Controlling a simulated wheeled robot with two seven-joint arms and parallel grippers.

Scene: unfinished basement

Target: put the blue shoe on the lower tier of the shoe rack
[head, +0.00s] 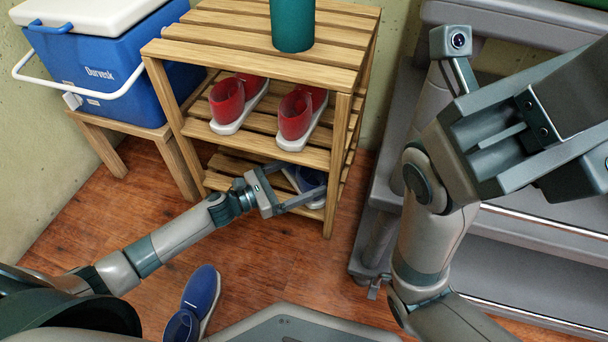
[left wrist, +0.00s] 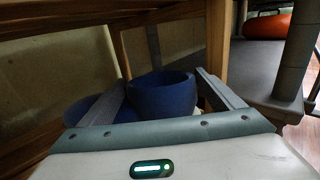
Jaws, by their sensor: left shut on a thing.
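The wooden shoe rack (head: 345,110) stands ahead, with two red shoes on its middle level. My left gripper (head: 290,188) reaches in at the front of the lower tier (head: 235,163). It is shut on a blue shoe (head: 311,180) at the tier's right side. The gripper partly hides this shoe, and I cannot tell whether it rests on the slats. In the left wrist view the shoe's round blue opening (left wrist: 163,95) shows between the fingers. A second blue shoe (head: 203,288) lies on the floor. My right gripper (head: 490,155) is raised at the right, its jaws unclear.
The red shoes (head: 229,102) and (head: 297,115) sit above the lower tier. A teal cylinder (head: 293,25) stands on the rack's top. A blue cooler (head: 115,65) sits on a wooden stand at the left. Grey shelving (head: 385,165) stands right of the rack. The lower tier's left part looks clear.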

